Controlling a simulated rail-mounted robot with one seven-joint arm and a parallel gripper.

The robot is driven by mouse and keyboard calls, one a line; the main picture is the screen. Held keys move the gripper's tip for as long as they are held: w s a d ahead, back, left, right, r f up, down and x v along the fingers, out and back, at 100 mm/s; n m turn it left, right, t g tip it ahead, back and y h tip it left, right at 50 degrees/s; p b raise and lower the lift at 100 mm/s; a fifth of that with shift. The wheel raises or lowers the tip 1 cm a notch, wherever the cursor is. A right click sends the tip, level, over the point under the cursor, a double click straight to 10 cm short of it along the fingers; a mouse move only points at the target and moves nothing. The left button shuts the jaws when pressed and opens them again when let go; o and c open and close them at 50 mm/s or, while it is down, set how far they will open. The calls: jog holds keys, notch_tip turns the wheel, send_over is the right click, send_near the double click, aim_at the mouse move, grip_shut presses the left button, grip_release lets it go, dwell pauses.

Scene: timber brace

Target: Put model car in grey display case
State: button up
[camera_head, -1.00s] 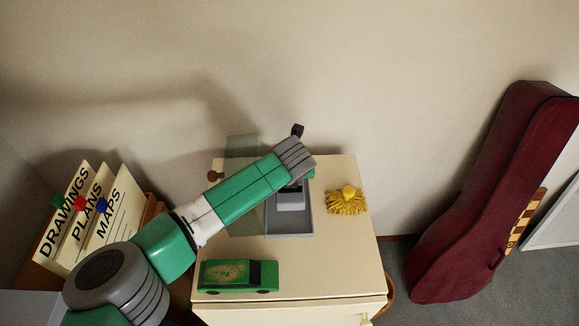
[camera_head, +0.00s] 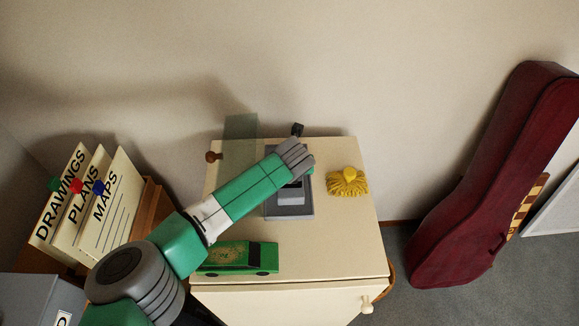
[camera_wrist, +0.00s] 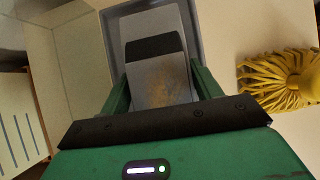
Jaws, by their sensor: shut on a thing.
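My gripper (camera_wrist: 157,78) is shut on a grey model car (camera_wrist: 160,90) with a dark window band and a brownish patch. A green finger lies along each side of the car. The car is over or inside the grey display case (camera_wrist: 194,12); I cannot tell whether it touches the floor. In the head view the case (camera_head: 292,214) sits on the cream cabinet top (camera_head: 335,230), with my gripper (camera_head: 297,172) above it. My arm hides part of the case and most of the car. A see-through panel (camera_head: 240,130) stands at its left.
A green model car (camera_head: 240,257) stands at the cabinet's front left, close to my arm. A yellow tasselled thing (camera_head: 347,183) is right of the case and also shows in the wrist view (camera_wrist: 285,78). A brown knob (camera_head: 213,156) is at left. The cabinet's front right is clear.

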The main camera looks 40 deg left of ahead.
jog(key=shift+f, duration=0.25)
jog(key=o, duration=1.3)
jog(key=p+v, duration=0.2)
jog(key=v, duration=0.5)
jog(key=shift+s+d+r, duration=0.1)
jog(key=shift+s+r, duration=0.1)
jog(key=shift+r, duration=0.15)
